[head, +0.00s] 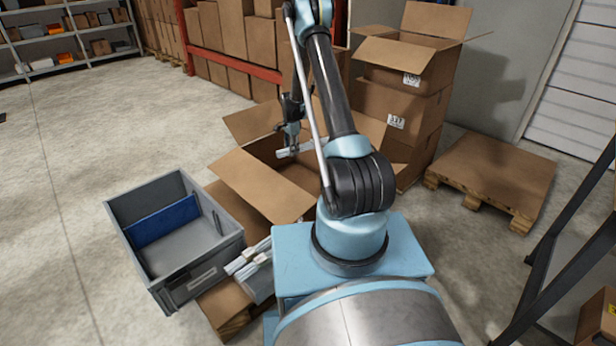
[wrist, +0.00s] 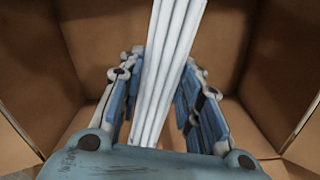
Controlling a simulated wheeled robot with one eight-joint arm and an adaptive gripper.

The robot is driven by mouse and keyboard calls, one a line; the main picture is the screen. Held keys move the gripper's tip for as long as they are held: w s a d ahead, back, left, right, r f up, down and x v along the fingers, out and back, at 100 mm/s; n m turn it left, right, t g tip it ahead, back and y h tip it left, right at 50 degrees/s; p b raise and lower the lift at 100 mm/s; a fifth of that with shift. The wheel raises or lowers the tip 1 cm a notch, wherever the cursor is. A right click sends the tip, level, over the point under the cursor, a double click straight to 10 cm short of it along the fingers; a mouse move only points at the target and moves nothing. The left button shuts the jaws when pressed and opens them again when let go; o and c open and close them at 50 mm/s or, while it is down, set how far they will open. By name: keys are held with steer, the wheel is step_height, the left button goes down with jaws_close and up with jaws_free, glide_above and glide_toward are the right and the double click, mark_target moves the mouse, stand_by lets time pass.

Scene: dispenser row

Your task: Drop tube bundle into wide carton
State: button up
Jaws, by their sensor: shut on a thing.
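My gripper (head: 290,140) is shut on a bundle of white tubes (head: 303,148), above the wide open carton (head: 240,182). In the wrist view the tube bundle (wrist: 168,70) runs lengthwise between the fingers (wrist: 158,95), and brown carton walls (wrist: 262,60) surround it on the sides. The carton's flaps are spread outward. My arm hides part of the carton's right side. The carton's floor is mostly hidden in the head view.
A grey bin (head: 190,277) with a blue panel stands left of the carton. More white tubes (head: 250,260) lie near my base. Stacked cartons (head: 405,95) stand behind on the right, beside a low wooden pallet (head: 490,172). Open floor lies to the left.

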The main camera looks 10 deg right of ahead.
steer(key=shift+f, duration=2)
steer(key=o, duration=1.3)
step_height(320, 180, up, 12)
steer(key=shift+f, duration=0.1)
